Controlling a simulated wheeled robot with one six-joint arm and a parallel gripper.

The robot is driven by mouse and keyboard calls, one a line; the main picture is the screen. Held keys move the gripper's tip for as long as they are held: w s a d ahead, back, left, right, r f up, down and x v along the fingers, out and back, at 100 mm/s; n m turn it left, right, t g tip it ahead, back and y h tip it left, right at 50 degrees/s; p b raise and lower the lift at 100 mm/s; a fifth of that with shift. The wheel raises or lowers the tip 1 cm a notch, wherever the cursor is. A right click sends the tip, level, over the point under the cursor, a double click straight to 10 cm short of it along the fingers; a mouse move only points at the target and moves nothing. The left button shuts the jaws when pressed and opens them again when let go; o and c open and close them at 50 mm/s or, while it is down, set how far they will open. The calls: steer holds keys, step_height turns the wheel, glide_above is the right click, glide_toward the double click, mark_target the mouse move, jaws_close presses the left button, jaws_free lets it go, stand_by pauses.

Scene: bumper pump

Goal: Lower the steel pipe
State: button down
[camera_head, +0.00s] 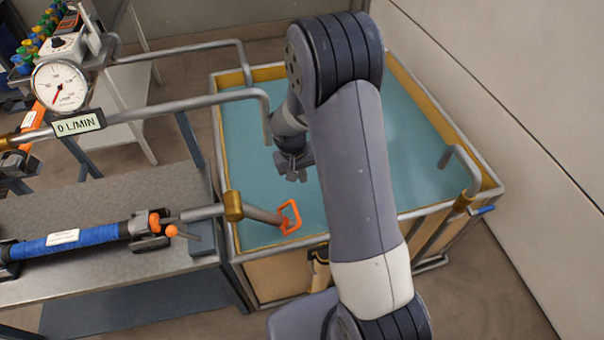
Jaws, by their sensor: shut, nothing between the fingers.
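A short steel pipe (263,214) runs right from a brass joint (234,206) at the tank's left front corner. An orange loop handle (291,217) is at its right end. The pipe lies over the tank's front left corner, tilted slightly down toward the handle. My gripper (293,172) is shut and empty, hanging over the tank, above and apart from the handle in the picture. My arm hides part of the tank's middle and front rim.
The tank (400,215) holds blue-green liquid. A bent pipe (461,155) stands at its right corner. Two pipes (240,94) reach over its left side. A dial gauge (60,86) and a "0 L/MIN" display (79,124) are left. A blue cylinder (70,239) lies on the metal bench (110,195).

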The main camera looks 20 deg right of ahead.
steer(key=c, duration=2.2)
jaws_free()
steer(key=c, duration=1.4)
jaws_free()
steer(key=shift+c, duration=0.2)
step_height(320, 180, up, 11)
steer(key=a+b, duration=0.1)
steer(key=a, duration=0.1)
steer(key=shift+f, duration=0.2)
